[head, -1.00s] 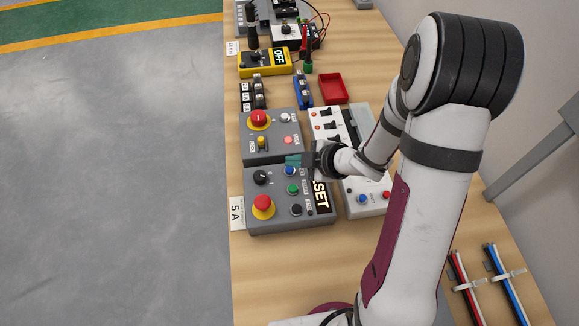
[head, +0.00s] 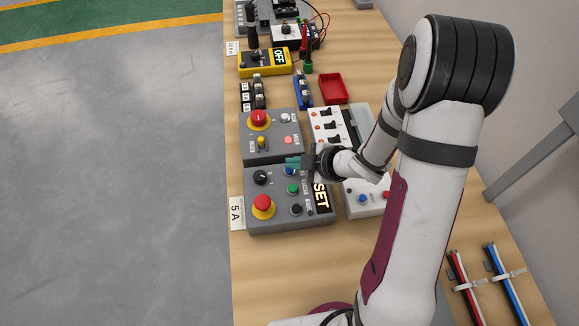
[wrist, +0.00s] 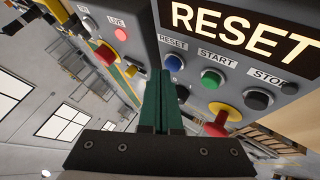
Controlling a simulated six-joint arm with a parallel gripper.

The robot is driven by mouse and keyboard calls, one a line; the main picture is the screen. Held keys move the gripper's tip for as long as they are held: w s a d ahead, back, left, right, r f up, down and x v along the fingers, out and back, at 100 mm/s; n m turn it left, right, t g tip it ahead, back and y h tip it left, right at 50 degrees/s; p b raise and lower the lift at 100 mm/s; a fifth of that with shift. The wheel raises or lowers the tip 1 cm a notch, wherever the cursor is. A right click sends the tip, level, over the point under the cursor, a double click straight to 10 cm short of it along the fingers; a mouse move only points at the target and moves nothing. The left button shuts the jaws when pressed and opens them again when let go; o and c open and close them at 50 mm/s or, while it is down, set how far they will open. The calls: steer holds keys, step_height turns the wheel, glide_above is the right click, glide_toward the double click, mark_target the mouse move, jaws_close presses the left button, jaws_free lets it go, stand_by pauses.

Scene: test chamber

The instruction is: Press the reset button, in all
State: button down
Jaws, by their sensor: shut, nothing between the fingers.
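The lower grey control box (head: 285,221) on the bench carries the blue reset button (head: 289,171). In the wrist view this blue button (wrist: 175,62) sits under a small RESET label, partly covered by my fingers. My gripper (head: 292,162) is shut and empty, its teal fingertips just over or beside the button. The green fingers (wrist: 160,90) also rise in the middle of the wrist view, overlapping the button's left side. Whether they touch it I cannot tell. The large lit RESET sign (wrist: 243,32) is on the same box.
Beside the reset button are a green start button (head: 293,188), a black stop button (head: 296,209), a black selector knob (head: 260,177) and a red emergency stop (head: 262,203). Another grey box (head: 270,152) with a red mushroom button stands directly behind. A white switch panel (head: 325,122) is to the right.

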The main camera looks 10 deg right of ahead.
steer(key=shift+f, duration=0.5)
stand_by(0.4)
steer(key=shift+r, duration=0.9)
step_height(320, 180, up, 5)
steer(key=shift+r, duration=0.1)
stand_by(0.4)
stand_by(0.5)
